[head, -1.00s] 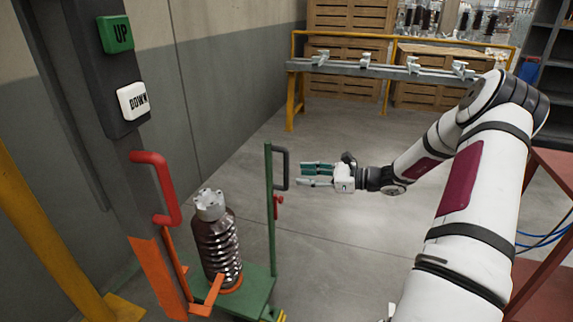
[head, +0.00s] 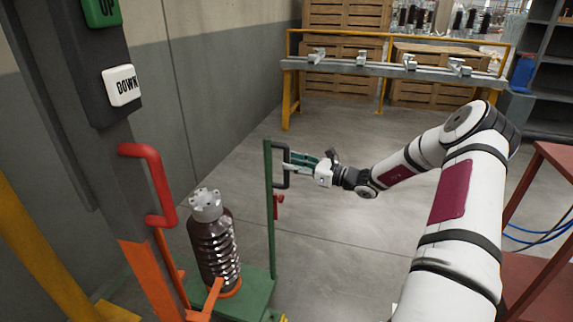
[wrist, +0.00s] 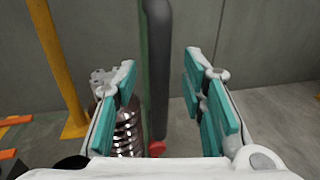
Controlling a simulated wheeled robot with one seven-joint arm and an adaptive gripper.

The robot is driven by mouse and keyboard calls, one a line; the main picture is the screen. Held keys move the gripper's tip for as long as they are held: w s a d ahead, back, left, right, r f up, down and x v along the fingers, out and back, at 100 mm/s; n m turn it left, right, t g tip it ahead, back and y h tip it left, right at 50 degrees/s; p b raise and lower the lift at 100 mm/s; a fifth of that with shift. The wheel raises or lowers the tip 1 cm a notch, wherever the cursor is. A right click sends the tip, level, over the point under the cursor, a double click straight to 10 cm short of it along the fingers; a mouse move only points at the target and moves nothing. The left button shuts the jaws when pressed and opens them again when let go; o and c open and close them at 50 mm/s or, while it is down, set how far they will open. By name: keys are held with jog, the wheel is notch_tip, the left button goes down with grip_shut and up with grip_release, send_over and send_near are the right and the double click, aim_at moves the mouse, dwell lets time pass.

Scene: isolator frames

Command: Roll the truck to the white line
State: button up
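The green truck (head: 258,296) stands on the floor at lower left. It carries a dark ribbed insulator (head: 212,252) with a grey metal cap, upright. A green post (head: 269,225) rises from the truck with a black D-shaped handle (head: 287,152) on its right side. My gripper (head: 291,162) is at the handle, its teal-padded fingers open. In the wrist view the handle's dark upright bar (wrist: 158,70) stands between the two fingers (wrist: 162,72), nearer the left one, with no clear contact on either side. No white line shows in these views.
A dark column with a white DOWN button (head: 122,85) and a red handle (head: 152,180) stands at left, close to the truck. A yellow post (head: 40,240) is beside it. A grey rail bench (head: 390,70) is at the back. Open floor (head: 350,235) lies right of the truck.

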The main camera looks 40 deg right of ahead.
jog(key=shift+x, duration=1.45)
grip_shut()
jog(key=shift+s+d, duration=0.1)
